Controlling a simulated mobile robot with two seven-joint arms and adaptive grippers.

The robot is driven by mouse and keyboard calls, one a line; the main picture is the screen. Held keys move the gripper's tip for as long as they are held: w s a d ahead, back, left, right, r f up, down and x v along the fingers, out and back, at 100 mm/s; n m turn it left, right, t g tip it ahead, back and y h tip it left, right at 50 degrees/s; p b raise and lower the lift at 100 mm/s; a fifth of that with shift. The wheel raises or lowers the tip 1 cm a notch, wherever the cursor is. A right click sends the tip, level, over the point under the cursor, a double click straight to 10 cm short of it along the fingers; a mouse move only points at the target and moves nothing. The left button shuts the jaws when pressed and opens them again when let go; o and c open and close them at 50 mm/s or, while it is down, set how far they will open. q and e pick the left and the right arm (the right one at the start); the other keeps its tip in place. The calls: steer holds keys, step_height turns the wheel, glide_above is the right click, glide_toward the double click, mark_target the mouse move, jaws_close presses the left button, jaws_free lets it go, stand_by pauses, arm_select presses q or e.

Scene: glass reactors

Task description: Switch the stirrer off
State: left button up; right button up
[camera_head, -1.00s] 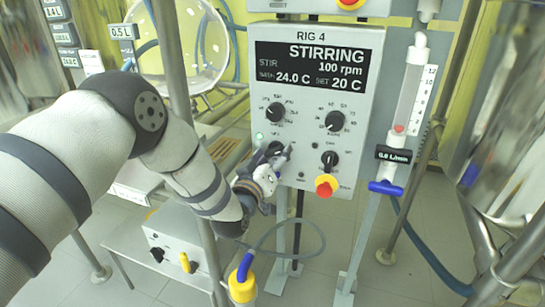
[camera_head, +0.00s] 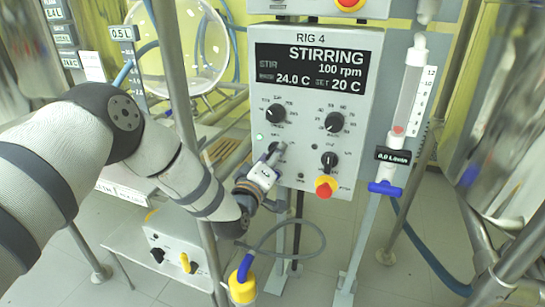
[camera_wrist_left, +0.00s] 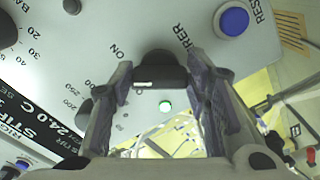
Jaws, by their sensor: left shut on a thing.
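The grey control panel marked RIG 4 (camera_head: 314,63) stands ahead. Its display (camera_head: 311,67) reads STIRRING, 100 rpm, 24.0 C and set 20 C. My left gripper (camera_head: 276,151) is at the panel's lower left knob and mostly hides it in the head view. In the left wrist view the black stirrer knob (camera_wrist_left: 160,67) sits between my fingertips, beside the labels ON and part of STIRRER. The gripper (camera_wrist_left: 160,76) is shut on this knob. A green lamp (camera_head: 259,136) near it is lit; it also shows in the wrist view (camera_wrist_left: 165,106). My right gripper is out of view.
Two dial knobs (camera_head: 275,113) (camera_head: 334,122), another black knob (camera_head: 329,159) and a red-yellow stop button (camera_head: 324,187) are close by. A blue button (camera_wrist_left: 232,20) is near my fingers. A metal post (camera_head: 177,80) stands by my forearm. A flow tube (camera_head: 408,100) hangs at right.

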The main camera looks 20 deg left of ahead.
arm_select(q)
steer(key=shift+n+b, duration=0.55)
steer(key=shift+n, duration=2.95)
steer(key=o, duration=1.2)
steer(key=shift+r, duration=0.1)
steer(key=shift+c, duration=0.2)
steer(key=shift+s, duration=0.15)
steer(key=s, duration=1.1)
steer(key=shift+s+a, duration=0.15)
steer(key=shift+s, duration=0.25)
